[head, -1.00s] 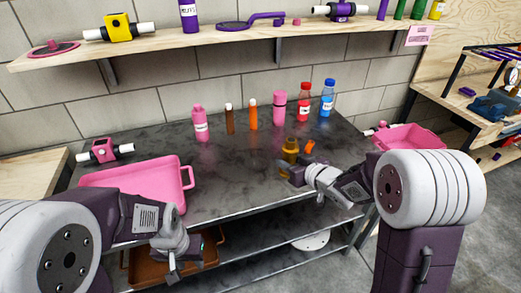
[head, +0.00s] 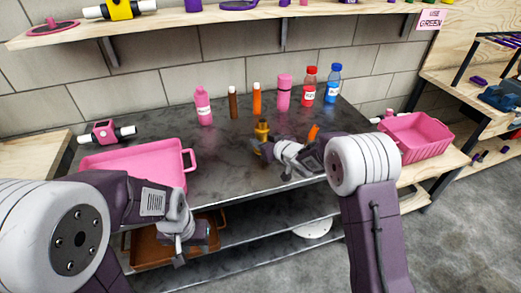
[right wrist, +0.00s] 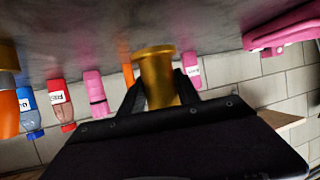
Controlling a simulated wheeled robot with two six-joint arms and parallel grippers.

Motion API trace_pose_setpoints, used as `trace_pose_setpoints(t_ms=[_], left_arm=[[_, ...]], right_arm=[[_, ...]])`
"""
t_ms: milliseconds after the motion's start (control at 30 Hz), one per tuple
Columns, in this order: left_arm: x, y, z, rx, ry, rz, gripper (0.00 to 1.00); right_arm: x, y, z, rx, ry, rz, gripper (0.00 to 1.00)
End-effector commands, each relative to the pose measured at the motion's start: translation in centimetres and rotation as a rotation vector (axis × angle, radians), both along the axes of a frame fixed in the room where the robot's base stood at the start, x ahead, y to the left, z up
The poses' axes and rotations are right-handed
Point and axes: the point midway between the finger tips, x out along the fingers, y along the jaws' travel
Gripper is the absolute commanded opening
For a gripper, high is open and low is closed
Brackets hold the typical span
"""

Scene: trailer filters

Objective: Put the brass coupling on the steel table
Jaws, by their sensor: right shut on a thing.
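Behind the coupling stand a pink bottle (head: 203,105), a brown bottle (head: 233,102), an orange bottle (head: 257,98), a pink flask (head: 284,92), a red bottle (head: 308,87) and a blue bottle (head: 332,85). An orange piece (head: 313,131) lies right. A pink tray (head: 140,163) is left.

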Motion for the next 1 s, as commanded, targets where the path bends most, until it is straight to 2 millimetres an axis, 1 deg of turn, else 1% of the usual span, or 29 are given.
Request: trace_pose_setpoints(t_ms=[167,267,300,400,633,767,800,867,1000], left_arm=[[0.0,0.0,-0.1,0.0,0.0,0.0,0.36],[0.0,0.0,-0.6,0.0,0.0,0.0,0.36],[0.0,0.0,-0.9,0.0,0.0,0.0,0.36],[0.0,0.0,-1.3,0.0,0.0,0.0,0.36],[0.0,0.0,-1.2,0.0,0.0,0.0,0.36],[0.0,0.0,-1.5,0.0,0.0,0.0,0.36],[0.0,0.0,-1.5,0.0,0.0,0.0,0.36],[0.0,0.0,-1.4,0.0,0.0,0.0,0.36],[0.0,0.0,-1.4,0.0,0.0,0.0,0.36]], right_arm=[[0.3,0.2,-0.3,0.001,-0.001,0.0,0.0],[0.3,0.2,-1.7,0.001,0.0,0.002,0.0],[0.2,0.2,-2.6,0.001,0.002,0.001,0.0],[0.2,0.2,-4.2,0.0,0.0,0.001,0.0],[0.3,0.1,-4.1,0.002,-0.003,0.0,0.0],[0.3,0.1,-4.5,0.001,-0.002,0.0,0.0],[0.2,0.1,-4.5,0.001,-0.001,0.0,0.44],[0.2,0.1,-4.5,0.0,0.0,0.0,0.61],[0.2,0.1,-4.5,0.0,0.0,0.0,0.61]])
